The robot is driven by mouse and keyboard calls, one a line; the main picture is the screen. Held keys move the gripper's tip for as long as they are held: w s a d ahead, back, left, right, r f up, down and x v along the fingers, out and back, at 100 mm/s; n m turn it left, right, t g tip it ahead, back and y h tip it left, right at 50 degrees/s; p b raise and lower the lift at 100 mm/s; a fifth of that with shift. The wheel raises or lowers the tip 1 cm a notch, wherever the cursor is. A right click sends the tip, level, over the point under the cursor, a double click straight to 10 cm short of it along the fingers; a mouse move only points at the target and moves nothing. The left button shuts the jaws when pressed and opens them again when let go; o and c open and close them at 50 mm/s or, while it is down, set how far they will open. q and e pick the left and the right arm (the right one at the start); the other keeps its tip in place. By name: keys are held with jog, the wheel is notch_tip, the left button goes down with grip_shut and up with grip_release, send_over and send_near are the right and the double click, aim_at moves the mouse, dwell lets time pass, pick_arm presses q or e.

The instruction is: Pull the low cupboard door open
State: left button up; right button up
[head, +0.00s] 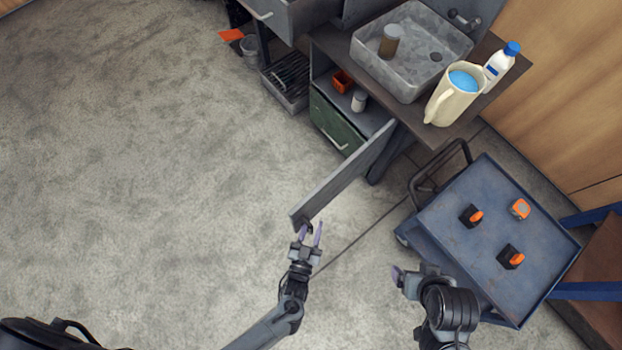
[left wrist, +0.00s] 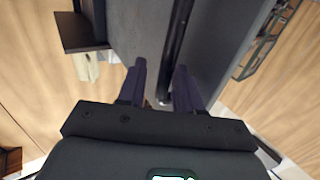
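The low cupboard door (head: 345,180) is a grey panel standing wide open, swung out from the cupboard (head: 352,108) under the sink counter. My left gripper (head: 311,232) is at the door's free edge, with its purple fingers apart. In the left wrist view the left gripper (left wrist: 160,85) has a dark upright bar (left wrist: 174,45), the door's handle or edge, beyond and between its fingers; I cannot tell whether they touch it. My right gripper (head: 397,274) is near the trolley's front left, away from the door; its finger opening is mostly hidden.
A blue trolley (head: 470,265) with several orange-and-black items stands to the right of the door. The counter holds a stone sink (head: 405,75), a cream jug (head: 452,103) and a white bottle (head: 495,68). A green drawer (head: 334,122) sits inside the cupboard. The floor at left is clear.

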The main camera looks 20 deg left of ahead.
pick_arm(q)
jog(key=shift+w+d, duration=0.1)
jog(key=shift+s, duration=0.6)
jog(key=s+p, duration=0.1)
jog(key=s, duration=0.8)
jog(key=shift+s, duration=0.35)
jog(key=shift+r, duration=0.1)
